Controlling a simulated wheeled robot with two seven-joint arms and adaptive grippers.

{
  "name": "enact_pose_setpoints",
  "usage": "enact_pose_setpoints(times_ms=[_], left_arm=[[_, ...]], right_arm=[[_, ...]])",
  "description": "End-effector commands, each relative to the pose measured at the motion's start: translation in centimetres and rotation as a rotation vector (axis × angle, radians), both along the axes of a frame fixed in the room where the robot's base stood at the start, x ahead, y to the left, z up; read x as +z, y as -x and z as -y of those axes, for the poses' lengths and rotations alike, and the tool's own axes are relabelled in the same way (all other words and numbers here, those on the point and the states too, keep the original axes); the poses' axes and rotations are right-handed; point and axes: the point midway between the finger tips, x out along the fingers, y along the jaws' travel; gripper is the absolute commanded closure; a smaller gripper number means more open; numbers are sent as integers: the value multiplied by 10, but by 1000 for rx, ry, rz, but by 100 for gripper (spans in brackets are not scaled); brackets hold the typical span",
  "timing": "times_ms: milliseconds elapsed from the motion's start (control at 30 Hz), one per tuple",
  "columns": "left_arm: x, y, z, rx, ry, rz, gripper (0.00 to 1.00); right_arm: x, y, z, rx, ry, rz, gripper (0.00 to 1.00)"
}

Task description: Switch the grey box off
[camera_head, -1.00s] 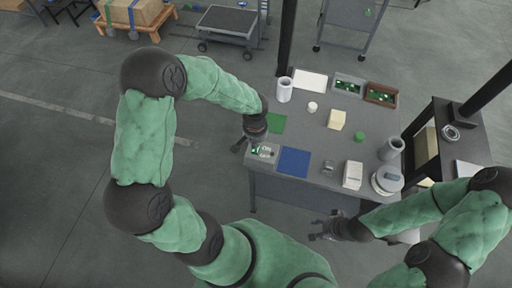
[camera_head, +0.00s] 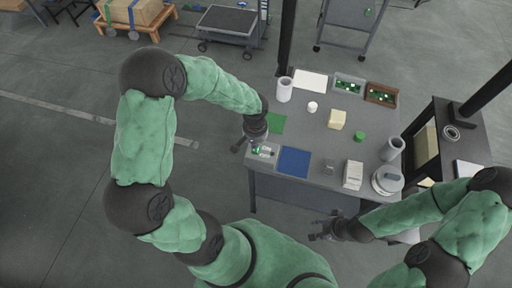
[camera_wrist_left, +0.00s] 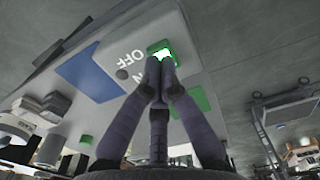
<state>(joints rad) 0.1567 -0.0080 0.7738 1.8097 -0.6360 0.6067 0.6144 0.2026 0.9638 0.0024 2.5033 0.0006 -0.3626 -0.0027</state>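The grey box (camera_head: 264,153) sits at the near left corner of the table, with pale lettering on top. In the left wrist view the grey box (camera_wrist_left: 110,52) shows the word OFF, part of a second word and a bright green lit switch (camera_wrist_left: 160,48). My left gripper (camera_wrist_left: 161,64) has its fingertips together right at this switch and partly covers it; I cannot tell whether they touch. My left gripper holds nothing visible. My right gripper (camera_head: 315,231) is low in front of the table, away from the box, with its fingers apart and empty.
A blue mat (camera_head: 294,162) lies right of the box and a green mat (camera_head: 277,123) behind it. A dark post stands behind.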

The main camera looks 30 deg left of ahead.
Motion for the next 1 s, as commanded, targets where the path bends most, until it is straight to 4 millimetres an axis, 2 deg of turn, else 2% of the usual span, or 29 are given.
enact_pose_setpoints(times_ms=[1000], left_arm=[[-14,0,0,0,0,0,100]], right_arm=[[-13,0,0,0,0,0,60]])
